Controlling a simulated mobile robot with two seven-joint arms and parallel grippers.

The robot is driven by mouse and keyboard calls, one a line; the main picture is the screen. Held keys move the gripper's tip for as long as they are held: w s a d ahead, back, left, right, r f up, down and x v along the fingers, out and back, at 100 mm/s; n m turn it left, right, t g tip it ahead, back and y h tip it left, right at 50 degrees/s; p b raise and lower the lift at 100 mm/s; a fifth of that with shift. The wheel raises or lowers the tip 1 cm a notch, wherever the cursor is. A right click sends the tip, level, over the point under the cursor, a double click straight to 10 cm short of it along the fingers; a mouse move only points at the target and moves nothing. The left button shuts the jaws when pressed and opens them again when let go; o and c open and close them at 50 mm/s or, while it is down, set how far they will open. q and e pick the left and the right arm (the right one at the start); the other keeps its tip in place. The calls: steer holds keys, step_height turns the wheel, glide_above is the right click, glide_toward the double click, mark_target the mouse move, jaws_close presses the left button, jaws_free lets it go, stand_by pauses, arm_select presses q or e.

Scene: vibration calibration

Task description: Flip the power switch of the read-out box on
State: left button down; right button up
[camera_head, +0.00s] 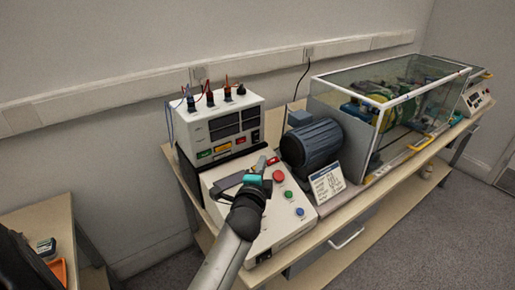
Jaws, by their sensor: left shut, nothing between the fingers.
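The read-out box (222,122) is a white case with dark display windows, standing at the back left of the bench. A small dark switch (255,136) shows at the right end of its front face; its position is too small to tell. Small green, orange and red labels or buttons sit low on that face. My left gripper (262,164) is shut and empty, just in front of and below the box's right end, above the sloped control panel (285,228). I cannot tell whether it touches anything. My right gripper is not in view.
The panel carries red, green and blue buttons (288,195). A dark motor (312,145) and a glass-walled enclosure (385,100) stand to the right, with a label card (327,183) in front. Cables rise from the box's top. A side table (45,222) is at left.

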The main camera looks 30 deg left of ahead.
mark_target(259, 141)
arm_select(q)
steer(key=b+x, duration=0.1)
steer(key=x, duration=0.4)
steer(key=shift+w+a, duration=0.15)
steer(key=shift+w, duration=0.2)
steer(key=a, duration=0.1)
steer(key=w+a, duration=0.1)
steer(key=a, duration=0.1)
steer(key=shift+w+f, duration=0.25)
steer(key=shift+w, duration=0.1)
steer(key=shift+w+a, duration=0.2)
steer(key=shift+a, duration=0.25)
steer(key=shift+b, duration=0.3)
steer(key=shift+a+f+b, duration=0.2)
steer(key=shift+f+b, duration=0.1)
steer(key=shift+b, duration=0.45)
steer(key=shift+r, duration=0.2)
